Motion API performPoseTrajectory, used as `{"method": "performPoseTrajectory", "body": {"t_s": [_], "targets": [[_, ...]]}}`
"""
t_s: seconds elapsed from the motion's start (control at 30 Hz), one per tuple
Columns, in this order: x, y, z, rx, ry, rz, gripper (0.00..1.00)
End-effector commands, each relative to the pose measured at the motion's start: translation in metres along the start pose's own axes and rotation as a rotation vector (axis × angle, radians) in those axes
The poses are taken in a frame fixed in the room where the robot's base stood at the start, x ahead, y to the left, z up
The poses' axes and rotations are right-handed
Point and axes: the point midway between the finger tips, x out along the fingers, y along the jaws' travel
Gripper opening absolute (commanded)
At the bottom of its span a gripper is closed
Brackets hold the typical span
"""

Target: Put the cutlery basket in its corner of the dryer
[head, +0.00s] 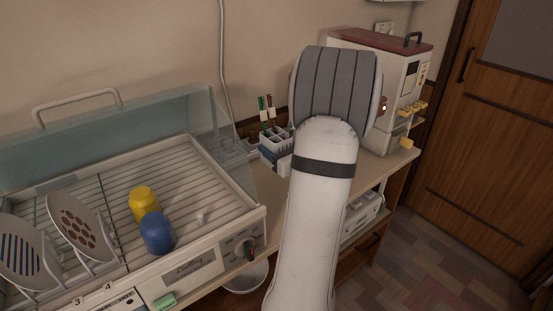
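The cutlery basket (273,151) is a small pale blue-grey basket with green and red-brown sticks standing in it. It is upright on the counter, to the right of the dish dryer (251,205) and outside it. My arm stands in the middle of the view and hides most of my gripper (285,166). Only a pale part of it shows, close against the basket's right front side. I cannot tell whether it touches or grips the basket. The dryer's clear lid is raised, and its wire rack is open to view.
In the rack stand a yellow cup (143,202), a blue cup (157,232), a red-dotted plate (76,226) and a blue-striped plate (19,248). The rack's back and right part is clear. A cream machine with a red-brown top (396,45) stands behind my arm.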

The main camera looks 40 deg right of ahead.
Motion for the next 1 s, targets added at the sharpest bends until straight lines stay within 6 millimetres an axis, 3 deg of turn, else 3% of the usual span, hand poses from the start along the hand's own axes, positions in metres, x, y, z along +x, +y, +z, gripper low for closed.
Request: {"method": "performPoseTrajectory", "body": {"t_s": [0.63,1.0], "targets": [[0.0,0.0,0.103,0.0,0.0,0.0,0.33],[0.0,0.0,0.108,0.0,0.0,0.0,0.33]]}}
